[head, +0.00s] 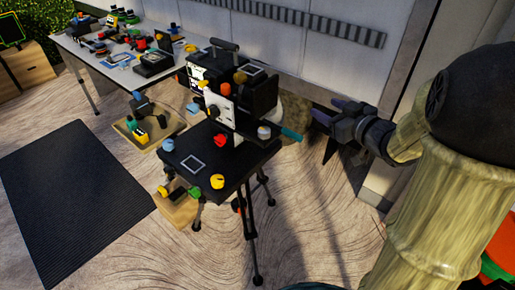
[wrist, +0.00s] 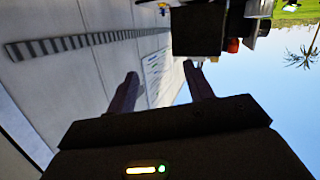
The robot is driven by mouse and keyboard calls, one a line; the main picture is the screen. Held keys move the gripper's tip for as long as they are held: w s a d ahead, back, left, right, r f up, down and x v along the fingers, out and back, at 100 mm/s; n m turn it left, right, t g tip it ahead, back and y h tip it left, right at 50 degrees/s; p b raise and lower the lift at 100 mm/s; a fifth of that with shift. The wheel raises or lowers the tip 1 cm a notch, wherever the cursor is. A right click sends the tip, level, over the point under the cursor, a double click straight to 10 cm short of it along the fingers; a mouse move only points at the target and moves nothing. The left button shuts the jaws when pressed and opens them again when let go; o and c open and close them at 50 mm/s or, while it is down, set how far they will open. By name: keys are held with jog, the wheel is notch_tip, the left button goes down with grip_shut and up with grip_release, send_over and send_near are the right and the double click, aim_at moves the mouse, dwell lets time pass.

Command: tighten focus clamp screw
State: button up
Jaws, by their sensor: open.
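The black camera unit (head: 258,92) stands on the dark cart top (head: 235,172) in the middle of the head view. A pale plate (head: 220,104) with a dark round part is on its front. A teal-ended rod (head: 291,134) sticks out to the right, with a pale lilac knob (head: 264,131) beside it. I cannot tell which small part is the focus clamp screw. My gripper (head: 322,124) is open and empty, right of the teal end and apart from it. In the wrist view, my two fingers (wrist: 160,75) are spread with nothing between them.
A long bench (head: 90,66) with several small items runs along the back left. A tan tray (head: 150,128) and a dark mat (head: 70,195) lie left of the cart. The cart's thin legs (head: 251,225) spread over the floor. A wall post (head: 395,95) stands behind my arm.

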aim_at(259, 130)
jog(key=s+a+f+n+g+y+b, duration=0.2)
jog(key=s+f+n+g+y+b, duration=0.3)
jog(key=s+f+g+y+b, duration=0.1)
jog(key=shift+s+a+f+y+b, duration=0.15)
jog(key=shift+s+f+y+b, duration=0.25)
jog(key=shift+s+y+b, duration=0.55)
jog(key=shift+w, duration=0.3)
jog(key=b+x, duration=0.1)
jog(key=x, duration=1.6)
jog(key=shift+a+r, duration=0.1)
jog(key=shift+a, duration=0.1)
jog(key=c, duration=1)
